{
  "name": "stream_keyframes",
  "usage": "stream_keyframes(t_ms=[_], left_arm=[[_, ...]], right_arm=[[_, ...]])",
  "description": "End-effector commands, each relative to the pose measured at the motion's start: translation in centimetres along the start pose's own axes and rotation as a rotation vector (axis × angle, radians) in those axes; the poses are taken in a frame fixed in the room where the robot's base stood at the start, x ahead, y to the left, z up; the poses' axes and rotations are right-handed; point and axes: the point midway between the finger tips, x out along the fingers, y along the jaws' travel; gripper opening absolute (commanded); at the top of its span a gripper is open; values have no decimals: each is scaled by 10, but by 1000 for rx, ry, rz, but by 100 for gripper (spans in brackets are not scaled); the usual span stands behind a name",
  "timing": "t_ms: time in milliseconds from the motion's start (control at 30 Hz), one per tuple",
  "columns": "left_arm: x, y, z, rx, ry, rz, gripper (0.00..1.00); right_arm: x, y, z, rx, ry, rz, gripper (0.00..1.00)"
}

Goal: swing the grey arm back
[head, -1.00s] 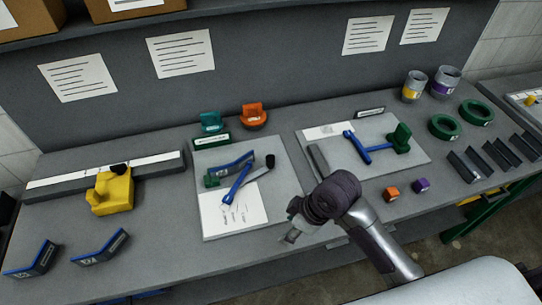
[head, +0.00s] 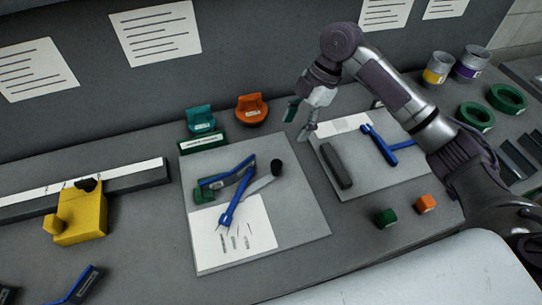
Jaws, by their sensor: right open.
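The grey arm (head: 261,184) is a short flat lever with a black knob (head: 276,167) at its far right end. It lies over the left grey board (head: 295,225), angled up to the right, and its lower end meets a blue bar (head: 230,203). A blue-edged dark channel piece (head: 226,177) and a green block (head: 203,195) sit just left of it. My right gripper (head: 299,119) is open and empty, above and to the right of the knob, apart from it. My left gripper is not in view.
An orange holder (head: 251,109) and a green holder (head: 200,121) stand behind the board. The right board (head: 368,182) carries a dark grey bar (head: 335,165). A yellow block tool (head: 80,215) is at left. Green (head: 386,217) and orange (head: 426,203) cubes lie in front.

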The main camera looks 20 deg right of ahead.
Motion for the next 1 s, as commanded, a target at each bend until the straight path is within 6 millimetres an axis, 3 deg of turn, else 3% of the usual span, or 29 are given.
stream_keyframes(t_ms=[167,300,433,567,700,833,1000], left_arm=[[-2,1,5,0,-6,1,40],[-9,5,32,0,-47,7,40],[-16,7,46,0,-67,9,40],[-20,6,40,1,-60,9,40],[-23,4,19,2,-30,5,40],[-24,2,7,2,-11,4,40],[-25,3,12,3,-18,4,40]], right_arm=[[11,0,1,-1,1,-5,58],[35,-1,0,0,1,-5,58],[63,-1,0,1,2,-5,58],[90,-1,0,0,2,-5,58],[115,-1,0,0,0,-4,58],[129,0,0,0,0,-2,58],[137,0,1,-1,-1,0,58]])
